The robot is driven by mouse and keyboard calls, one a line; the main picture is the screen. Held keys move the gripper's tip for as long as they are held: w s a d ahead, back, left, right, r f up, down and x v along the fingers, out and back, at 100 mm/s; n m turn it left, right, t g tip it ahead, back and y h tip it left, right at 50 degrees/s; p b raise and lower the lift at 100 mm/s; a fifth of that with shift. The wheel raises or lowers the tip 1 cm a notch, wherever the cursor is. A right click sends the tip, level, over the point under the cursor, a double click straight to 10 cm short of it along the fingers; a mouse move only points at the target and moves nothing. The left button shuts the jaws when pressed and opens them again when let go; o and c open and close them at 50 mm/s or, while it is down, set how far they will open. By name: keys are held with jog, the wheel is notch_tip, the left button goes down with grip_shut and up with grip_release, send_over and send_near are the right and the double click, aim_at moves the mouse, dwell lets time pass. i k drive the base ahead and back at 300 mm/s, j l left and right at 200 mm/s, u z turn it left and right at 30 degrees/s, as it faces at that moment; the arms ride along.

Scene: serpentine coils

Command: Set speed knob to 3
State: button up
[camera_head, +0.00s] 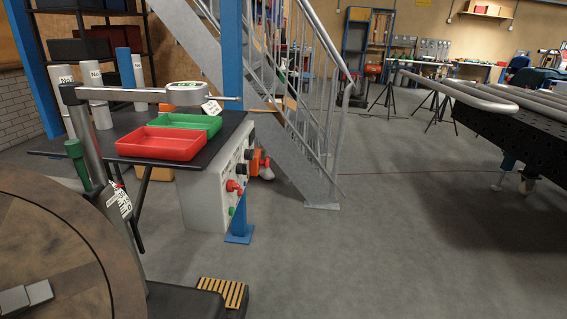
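A grey control cabinet (205,197) stands under the dark table at left of centre. Its right face is seen at a steep angle and carries several controls. A red knob (234,187) sticks out from this face, with a small green control (232,211) below it. An orange box (254,160) with a red part sits further along the face. I cannot tell which control is the speed knob, and no numbers or pointer are readable. My gripper does not show.
A red tray (160,144) and a green tray (190,122) lie on the table. A blue post (231,70) and metal stairs (300,160) rise behind the cabinet. A machine with a round brown disc (75,250) fills the lower left. The central floor (390,230) is clear.

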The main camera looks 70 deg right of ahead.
aim_at(249, 154)
jog(key=z, duration=1.4)
